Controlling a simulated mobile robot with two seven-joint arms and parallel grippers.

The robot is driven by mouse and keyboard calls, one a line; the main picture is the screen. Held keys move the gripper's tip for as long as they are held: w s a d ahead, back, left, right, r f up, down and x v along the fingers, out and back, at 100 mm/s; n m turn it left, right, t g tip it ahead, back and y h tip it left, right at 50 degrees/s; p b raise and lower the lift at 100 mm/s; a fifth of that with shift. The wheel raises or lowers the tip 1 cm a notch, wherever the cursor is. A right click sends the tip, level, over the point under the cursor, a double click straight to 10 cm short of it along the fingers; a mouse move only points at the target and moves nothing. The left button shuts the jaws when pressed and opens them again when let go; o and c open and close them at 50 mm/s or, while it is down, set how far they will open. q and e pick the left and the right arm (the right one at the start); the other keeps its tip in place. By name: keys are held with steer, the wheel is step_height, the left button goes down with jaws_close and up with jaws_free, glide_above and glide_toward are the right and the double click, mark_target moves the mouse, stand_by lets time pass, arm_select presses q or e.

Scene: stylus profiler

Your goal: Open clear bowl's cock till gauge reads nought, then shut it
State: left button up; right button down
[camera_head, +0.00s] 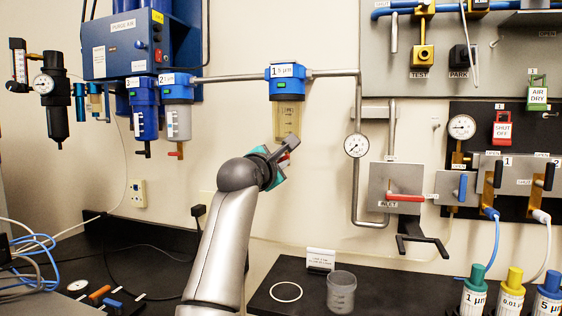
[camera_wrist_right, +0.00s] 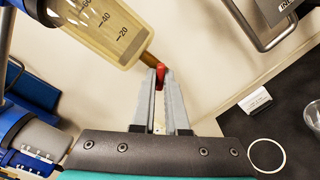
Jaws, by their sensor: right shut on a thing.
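The clear, yellowish bowl (camera_head: 288,118) hangs under a blue filter head (camera_head: 287,84) labelled 1. Its graduated wall shows large in the right wrist view (camera_wrist_right: 92,30). A brown stem leads from its lower end to a red cock handle (camera_wrist_right: 161,74). My right gripper (camera_wrist_right: 163,78) is shut on this handle, one finger on each side; in the head view the gripper (camera_head: 284,148) sits just below the bowl and mostly hides the cock. A round gauge (camera_head: 357,145) hangs right of the bowl on the pipe; its reading is too small to tell. My left gripper is not in view.
Filters labelled 2 (camera_head: 178,122) and 3 (camera_head: 144,115) hang left of the bowl. Another gauge (camera_head: 461,127) is on the right panel. A red-handled valve (camera_head: 405,198) stands out at right. Below, a dark bench holds a clear beaker (camera_head: 341,292) and a white ring (camera_head: 286,292).

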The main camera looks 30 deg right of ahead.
steer(key=shift+n, duration=0.3)
steer(key=n+p, duration=0.2)
steer(key=n, duration=0.2)
steer(key=shift+r+n, duration=0.1)
steer(key=shift+n, duration=0.2)
steer(key=shift+n+p, duration=1.65)
steer(key=shift+n, duration=0.65)
steer(key=c, duration=0.9)
jaws_free()
